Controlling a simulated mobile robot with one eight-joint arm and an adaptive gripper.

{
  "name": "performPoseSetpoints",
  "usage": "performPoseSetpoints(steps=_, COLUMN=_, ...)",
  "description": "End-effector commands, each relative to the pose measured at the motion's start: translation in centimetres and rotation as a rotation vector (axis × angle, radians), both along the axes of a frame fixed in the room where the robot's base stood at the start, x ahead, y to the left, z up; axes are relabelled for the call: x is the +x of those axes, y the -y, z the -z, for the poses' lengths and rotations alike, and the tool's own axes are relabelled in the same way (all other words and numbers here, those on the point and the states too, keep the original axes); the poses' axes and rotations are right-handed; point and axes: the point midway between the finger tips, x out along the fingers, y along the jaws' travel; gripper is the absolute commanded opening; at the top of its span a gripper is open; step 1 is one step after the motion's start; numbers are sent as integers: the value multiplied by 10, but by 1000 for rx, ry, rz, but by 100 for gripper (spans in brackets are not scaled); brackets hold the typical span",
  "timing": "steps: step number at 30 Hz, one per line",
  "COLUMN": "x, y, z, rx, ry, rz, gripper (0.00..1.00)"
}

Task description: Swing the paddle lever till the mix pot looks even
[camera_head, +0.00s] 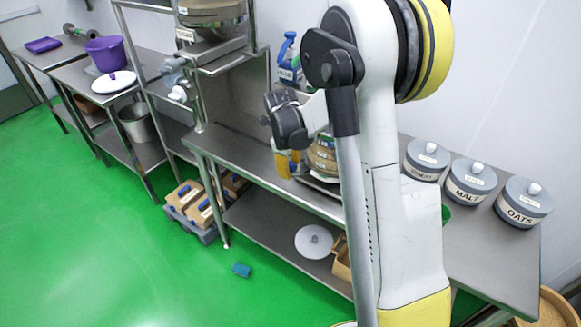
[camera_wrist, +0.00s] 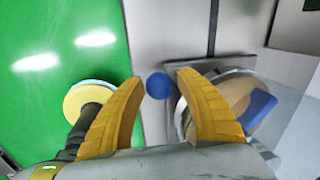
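The mix pot (camera_head: 322,158) looks tan and banded in the head view and stands on the bench, partly hidden by my arm. In the wrist view, a round pot (camera_wrist: 183,121) at right holds tan contents, with a blue flat piece, apparently the paddle (camera_wrist: 258,108), over them. A round blue knob (camera_wrist: 158,85), likely the lever's end, shows between the fingertips of my gripper (camera_wrist: 159,78). Small gaps show on both sides of the knob, so my gripper is open; its depth relative to the knob is unclear. In the head view my gripper (camera_head: 289,163) points down just left of the pot. The mix's evenness is unclear.
Grey jars labelled MALT (camera_head: 470,184) and OATS (camera_head: 523,204) stand right on the bench, beside a third jar (camera_head: 426,160). A metal rack (camera_head: 225,62) rises at left of the pot. A blue-topped container (camera_head: 288,62) stands behind. A blue block (camera_head: 241,270) lies on the open green floor.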

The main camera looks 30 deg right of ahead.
Motion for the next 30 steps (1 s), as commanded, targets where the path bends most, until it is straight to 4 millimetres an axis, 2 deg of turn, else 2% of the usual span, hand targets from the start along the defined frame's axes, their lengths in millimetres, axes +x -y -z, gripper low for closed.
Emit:
performPoseSetpoints(steps=9, x=-1, y=0, z=0, rx=0, ry=-1, rz=1, gripper=55)
performPoseSetpoints(steps=13, x=-1, y=-2, z=-9, rx=1, ry=0, rz=1, gripper=55)
performPoseSetpoints(steps=17, x=-4, y=-6, z=-32, rx=1, ry=0, rz=1, gripper=55)
performPoseSetpoints(steps=24, x=-10, y=-14, z=-84, rx=1, ry=0, rz=1, gripper=55)
performPoseSetpoints(steps=30, x=-13, y=-18, z=-112, rx=1, ry=-1, rz=0, gripper=55)
